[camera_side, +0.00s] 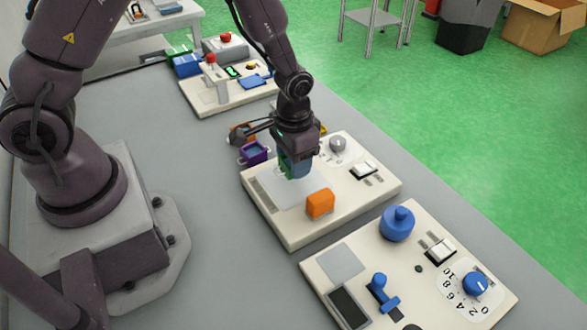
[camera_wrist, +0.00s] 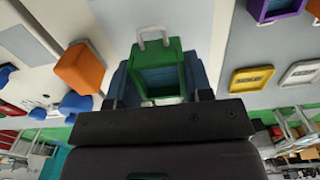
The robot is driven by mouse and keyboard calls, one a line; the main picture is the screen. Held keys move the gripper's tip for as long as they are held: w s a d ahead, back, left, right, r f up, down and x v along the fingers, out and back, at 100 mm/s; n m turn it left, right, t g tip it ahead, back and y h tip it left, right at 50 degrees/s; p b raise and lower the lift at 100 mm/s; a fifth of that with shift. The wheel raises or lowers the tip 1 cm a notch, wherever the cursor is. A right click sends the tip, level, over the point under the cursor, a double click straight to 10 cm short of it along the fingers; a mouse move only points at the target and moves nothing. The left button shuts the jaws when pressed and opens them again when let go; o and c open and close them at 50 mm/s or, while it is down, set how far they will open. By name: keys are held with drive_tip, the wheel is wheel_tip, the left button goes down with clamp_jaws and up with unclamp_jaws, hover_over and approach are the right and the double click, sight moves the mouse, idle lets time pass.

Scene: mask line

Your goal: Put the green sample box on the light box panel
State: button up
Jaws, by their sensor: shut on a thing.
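The green sample box (camera_wrist: 165,72) is between the blue fingers of my gripper (camera_wrist: 160,85) in the wrist view, with its open, hollow side facing the camera. In the side view only a sliver of the green box (camera_side: 284,160) shows beside the fingers of my gripper (camera_side: 296,168). My gripper is shut on it, pointing down. The light box panel (camera_side: 282,193) is a pale grey square on the cream middle board, and the gripper is over its far part. Whether the box touches the panel is hard to tell.
An orange box (camera_side: 320,204) stands on the middle board at the panel's near right edge. A grey knob (camera_side: 338,143) and a rocker switch (camera_side: 363,169) lie right of the gripper. A purple box (camera_side: 254,152) is just left of the board. A board with blue controls (camera_side: 397,223) is nearer.

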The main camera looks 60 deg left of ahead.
drive_tip(key=shift+f, duration=1.4)
drive_tip(key=shift+f, duration=0.15)
drive_tip(key=o, duration=0.9)
wheel_tip(320, 180, up, 12)
drive_tip(key=shift+s+a+r+t, duration=0.5)
drive_tip(key=shift+s+r+t, duration=0.45)
drive_tip(key=shift+s+r, duration=1.9)
drive_tip(key=shift+s+a+r+t, duration=0.5)
drive_tip(key=shift+s+r+t, duration=0.4)
drive_tip(key=shift+s+r, duration=1.95)
drive_tip(key=shift+s+a+r+t, duration=0.5)
drive_tip(key=shift+s+r+t, duration=0.9)
drive_tip(key=shift+r, duration=2.45)
